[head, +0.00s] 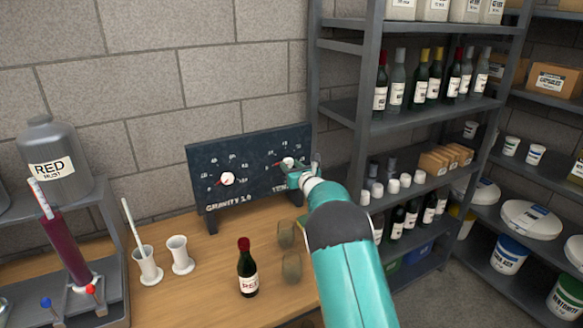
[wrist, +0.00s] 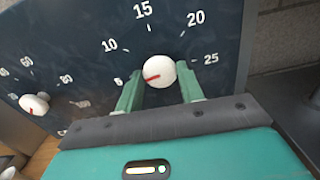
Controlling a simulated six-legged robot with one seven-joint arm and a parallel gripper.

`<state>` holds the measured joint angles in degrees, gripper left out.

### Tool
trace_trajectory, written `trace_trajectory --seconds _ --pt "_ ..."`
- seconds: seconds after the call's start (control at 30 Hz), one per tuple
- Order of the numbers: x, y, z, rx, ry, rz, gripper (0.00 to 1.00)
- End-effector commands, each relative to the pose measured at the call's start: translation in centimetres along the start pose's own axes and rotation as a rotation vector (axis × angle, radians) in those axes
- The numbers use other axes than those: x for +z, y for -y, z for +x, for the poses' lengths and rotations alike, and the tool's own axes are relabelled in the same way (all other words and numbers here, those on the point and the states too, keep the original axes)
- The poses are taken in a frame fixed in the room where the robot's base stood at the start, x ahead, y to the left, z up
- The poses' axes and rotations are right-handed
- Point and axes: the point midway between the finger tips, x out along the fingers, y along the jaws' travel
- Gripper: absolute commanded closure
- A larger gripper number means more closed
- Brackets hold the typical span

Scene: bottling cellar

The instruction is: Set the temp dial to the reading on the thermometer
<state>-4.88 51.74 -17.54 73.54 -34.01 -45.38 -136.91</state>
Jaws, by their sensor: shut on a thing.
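The temp dial (head: 288,162) is a white knob with a red pointer on the right of a dark panel (head: 262,181). In the wrist view the temp dial (wrist: 161,68) has its pointer toward the left and slightly down, near the scale's lowest number. Numbers 10, 15, 20 and 25 run around it. My gripper (head: 297,172) is at this knob; in the wrist view its two green fingers (wrist: 160,88) are shut on it from both sides. A thin white stick (head: 128,220), possibly the thermometer, stands in a white cup; its reading is too small to tell.
The gravity dial (head: 227,179) is left of the temp dial. A metal shelf (head: 345,110) is close on the right.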

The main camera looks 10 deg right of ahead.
Motion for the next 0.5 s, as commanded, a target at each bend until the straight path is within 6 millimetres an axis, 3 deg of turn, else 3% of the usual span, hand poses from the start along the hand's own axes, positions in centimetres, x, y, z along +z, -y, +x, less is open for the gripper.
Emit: trace_trajectory --seconds 0.5 --pt "-0.02 -0.05 0.01 0.001 -0.001 0.384 0.85"
